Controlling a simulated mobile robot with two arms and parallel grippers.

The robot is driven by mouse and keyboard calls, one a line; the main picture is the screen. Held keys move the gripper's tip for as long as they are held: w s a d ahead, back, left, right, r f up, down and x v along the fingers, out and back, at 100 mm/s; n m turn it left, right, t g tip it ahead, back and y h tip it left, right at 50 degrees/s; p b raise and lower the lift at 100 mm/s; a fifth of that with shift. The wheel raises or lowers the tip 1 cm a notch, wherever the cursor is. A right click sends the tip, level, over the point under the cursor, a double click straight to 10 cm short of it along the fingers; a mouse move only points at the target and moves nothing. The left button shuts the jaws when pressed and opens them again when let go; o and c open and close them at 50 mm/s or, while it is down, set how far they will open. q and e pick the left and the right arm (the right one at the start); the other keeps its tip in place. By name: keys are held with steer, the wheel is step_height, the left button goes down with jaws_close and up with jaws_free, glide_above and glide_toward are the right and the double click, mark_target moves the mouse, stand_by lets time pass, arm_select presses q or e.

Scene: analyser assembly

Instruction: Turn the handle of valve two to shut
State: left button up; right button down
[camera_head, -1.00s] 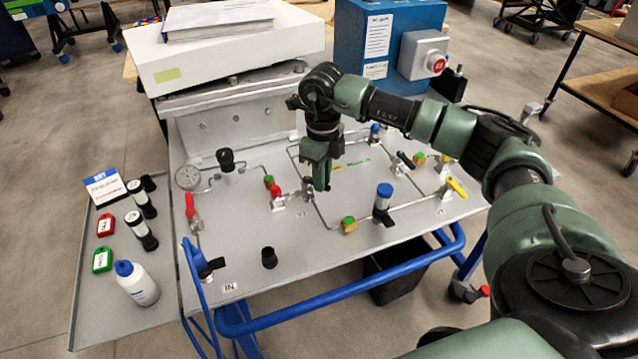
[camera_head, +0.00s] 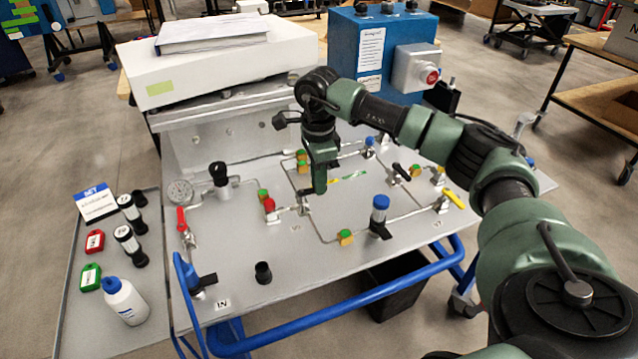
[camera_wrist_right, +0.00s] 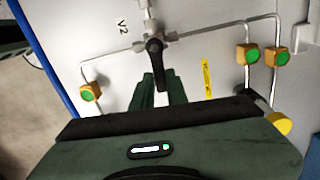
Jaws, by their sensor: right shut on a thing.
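Valve two (camera_wrist_right: 156,42) sits on the pipe beside the "V2" label (camera_wrist_right: 122,26) in the right wrist view. Its black lever handle (camera_wrist_right: 155,70) points down the picture, across the pipe that runs left to right. My right gripper (camera_wrist_right: 161,88) is shut on the handle, with one green finger on each side of it. In the head view my right gripper (camera_head: 319,186) reaches down to the middle of the panel and hides most of the handle. The valve body (camera_head: 303,208) shows just left of the fingers. My left gripper is in neither view.
A red-handled valve (camera_head: 182,220) stands at the left of the panel and a yellow-handled one (camera_head: 454,200) at the right. A blue-capped fitting (camera_head: 380,212) rises right of my gripper. A blue rail (camera_head: 330,305) runs along the front. The panel's front middle is mostly clear.

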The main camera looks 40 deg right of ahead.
steer(key=shift+w+n, duration=0.25)
steer(key=shift+n, duration=0.25)
steer(key=c, duration=1.4)
jaws_free()
steer(key=shift+r, duration=0.15)
step_height(320, 180, up, 8)
steer(key=shift+f+b, duration=0.2)
steer(key=shift+b, duration=0.15)
